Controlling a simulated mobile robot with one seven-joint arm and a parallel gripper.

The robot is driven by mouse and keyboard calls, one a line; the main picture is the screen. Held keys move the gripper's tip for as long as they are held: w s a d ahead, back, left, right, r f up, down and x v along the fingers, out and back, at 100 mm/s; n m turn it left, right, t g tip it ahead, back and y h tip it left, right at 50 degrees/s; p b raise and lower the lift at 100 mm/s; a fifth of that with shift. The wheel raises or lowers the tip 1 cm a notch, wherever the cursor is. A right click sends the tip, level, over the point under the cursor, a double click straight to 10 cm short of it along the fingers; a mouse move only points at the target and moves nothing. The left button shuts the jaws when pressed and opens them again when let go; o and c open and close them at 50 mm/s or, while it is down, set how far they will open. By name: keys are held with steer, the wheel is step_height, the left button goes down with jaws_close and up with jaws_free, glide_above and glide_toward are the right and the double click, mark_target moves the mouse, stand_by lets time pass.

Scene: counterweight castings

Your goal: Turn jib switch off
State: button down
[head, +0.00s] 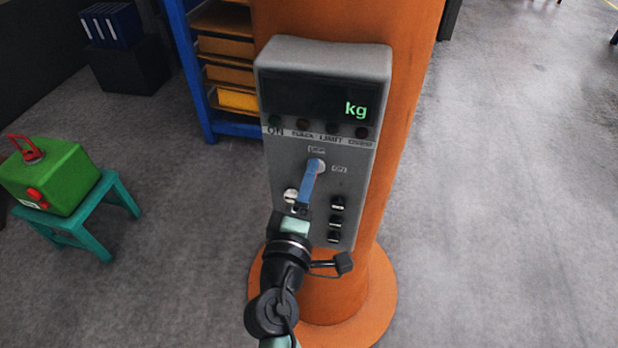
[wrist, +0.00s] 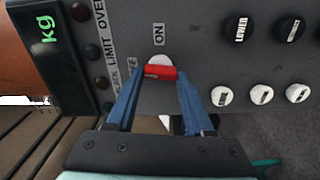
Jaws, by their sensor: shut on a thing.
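The jib switch has a white round base (head: 319,166) on a grey control panel (head: 351,190). In the wrist view its red handle (wrist: 160,73) lies between the blue fingers of my gripper (wrist: 154,78). My gripper is shut on this handle, and in the head view my gripper (head: 313,166) hides it. An ON label (wrist: 159,35) is beside the switch. Another label (head: 317,149) sits above it in the head view, too small to read surely. I cannot tell which label the handle points to.
The panel has a green kg display (head: 355,109), unlit lamps and several black knobs (head: 336,219) right of my gripper. White knobs (wrist: 222,96) are also close by. An orange column (head: 405,120) carries the panel. A green box (head: 60,180) on a teal stool stands left.

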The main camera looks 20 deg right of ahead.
steer(key=shift+n, duration=0.6)
steer(key=shift+f, duration=0.1)
steer(key=shift+c, duration=1.4)
jaws_free()
steer(key=b+v, duration=0.4)
steer(key=v, duration=0.9)
